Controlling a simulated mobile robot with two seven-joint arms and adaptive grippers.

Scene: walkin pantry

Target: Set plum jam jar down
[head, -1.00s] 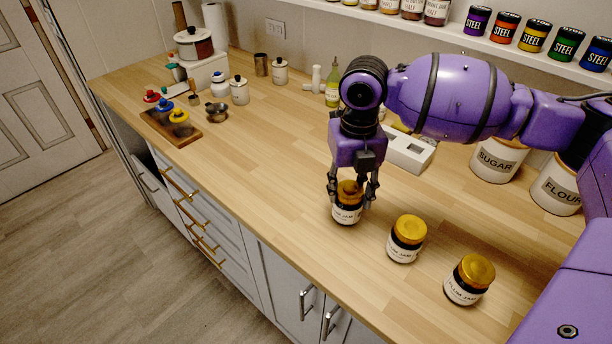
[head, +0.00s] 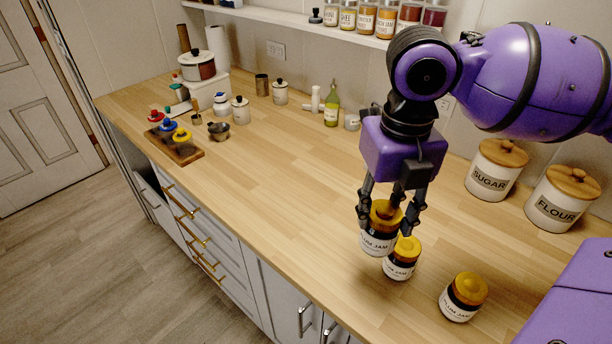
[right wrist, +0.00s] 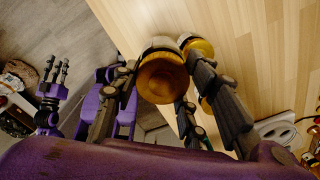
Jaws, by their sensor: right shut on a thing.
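My right gripper (head: 392,215) is shut on a plum jam jar (head: 378,243) with a yellow lid and white label. The jar looks upright and raised above the counter. In the right wrist view its gold lid (right wrist: 160,78) sits between the fingers. A third plum jam jar (head: 463,297) stands to the right. My left gripper (right wrist: 57,75) shows only in the right wrist view, far from the jars, with its fingers apart and empty.
The wooden counter (head: 270,180) is clear to the left of the jars. Sugar (head: 495,170) and flour (head: 562,198) canisters stand at the back right. A green bottle (head: 332,105) stands by the wall. A board (head: 180,148) with colored-topped items lies at the left.

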